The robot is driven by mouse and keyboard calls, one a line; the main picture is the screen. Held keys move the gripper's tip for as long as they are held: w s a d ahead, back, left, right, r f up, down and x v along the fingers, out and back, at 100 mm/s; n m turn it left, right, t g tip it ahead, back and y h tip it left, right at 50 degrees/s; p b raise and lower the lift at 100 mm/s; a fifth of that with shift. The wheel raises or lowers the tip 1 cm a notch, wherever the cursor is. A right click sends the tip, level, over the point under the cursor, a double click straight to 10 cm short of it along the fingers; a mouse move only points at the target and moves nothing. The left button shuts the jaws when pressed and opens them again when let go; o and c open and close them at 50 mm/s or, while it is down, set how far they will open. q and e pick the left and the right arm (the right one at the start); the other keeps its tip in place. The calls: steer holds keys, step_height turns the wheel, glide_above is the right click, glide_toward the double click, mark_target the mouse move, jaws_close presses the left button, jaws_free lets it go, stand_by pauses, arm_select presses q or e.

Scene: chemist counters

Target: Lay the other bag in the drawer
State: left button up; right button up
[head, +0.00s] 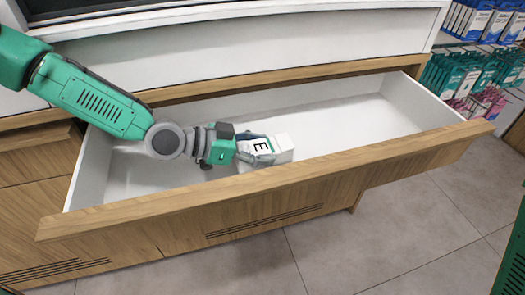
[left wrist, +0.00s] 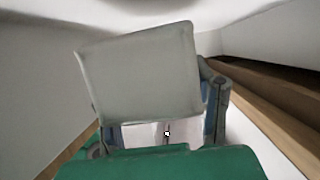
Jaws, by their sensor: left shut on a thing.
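A small white bag (head: 284,149), boxy and with a black letter E on it, is in my left gripper (head: 264,150). The gripper is shut on it inside the open drawer, near the drawer's front board. In the left wrist view the bag (left wrist: 140,70) is a pale grey rectangle standing out between the fingers (left wrist: 160,125). I cannot tell whether it touches the drawer floor. The drawer (head: 345,120) is white inside with a wooden front. No second bag shows in it, though my arm hides part of its left side. My right gripper is out of view.
The drawer floor right of the bag is clear. The wooden front board (head: 400,153) runs close along the near side of my gripper. A white counter face (head: 270,45) rises behind the drawer. Shelves of coloured packets (head: 480,75) stand at the right.

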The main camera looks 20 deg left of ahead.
arm_select(q)
steer(key=shift+d, duration=0.45)
steer(key=shift+d+f, duration=0.1)
steer(key=shift+f, duration=0.05)
steer(key=shift+f+b, duration=0.3)
steer(key=shift+a+f, duration=0.25)
steer(key=shift+a, duration=0.15)
steer(key=o, duration=1.2)
steer(key=shift+o, duration=0.2)
steer(key=shift+d, duration=0.2)
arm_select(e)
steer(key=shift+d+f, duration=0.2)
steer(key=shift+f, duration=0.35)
arm_select(q)
steer(key=shift+r, duration=0.1)
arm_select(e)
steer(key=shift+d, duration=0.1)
